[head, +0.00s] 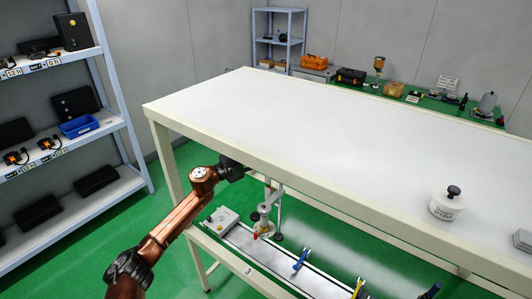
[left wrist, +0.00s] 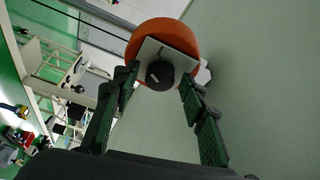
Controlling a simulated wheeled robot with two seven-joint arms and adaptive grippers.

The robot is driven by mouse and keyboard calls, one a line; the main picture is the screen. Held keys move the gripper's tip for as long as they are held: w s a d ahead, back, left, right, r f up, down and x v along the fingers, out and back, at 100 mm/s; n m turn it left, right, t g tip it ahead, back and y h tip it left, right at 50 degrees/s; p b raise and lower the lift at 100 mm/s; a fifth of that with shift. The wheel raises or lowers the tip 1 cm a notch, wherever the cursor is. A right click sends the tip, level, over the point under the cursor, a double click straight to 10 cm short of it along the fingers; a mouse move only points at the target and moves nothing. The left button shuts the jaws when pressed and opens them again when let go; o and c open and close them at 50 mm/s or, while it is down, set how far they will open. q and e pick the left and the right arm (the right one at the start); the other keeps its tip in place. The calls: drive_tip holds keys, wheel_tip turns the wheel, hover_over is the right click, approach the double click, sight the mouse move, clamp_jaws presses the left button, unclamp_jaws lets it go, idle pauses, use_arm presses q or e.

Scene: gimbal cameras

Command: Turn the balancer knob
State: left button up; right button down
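In the left wrist view, a black round knob (left wrist: 160,75) with a small pale mark sits on a light square plate (left wrist: 182,59) at the end of an orange round housing (left wrist: 170,31). My left gripper (left wrist: 157,88) is open, its two green fingers spread either side of the knob. The fingertips look close to the plate's sides; I cannot tell whether they touch. In the head view, my left arm ends in a dark part against the table's front edge, and its fingers cannot be made out. The orange housing and knob cannot be made out there. My right gripper is not in view.
A white table (head: 300,115) fills the middle, with a white weight with a black knob (head: 447,203) at its right. Beneath it is a low shelf with several tools. A storage rack (head: 118,125) stands left. A green bench (head: 424,100) holds several items behind.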

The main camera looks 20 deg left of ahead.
use_arm(q)
drive_tip(key=v, duration=1.2)
drive_tip(key=shift+r, duration=0.1)
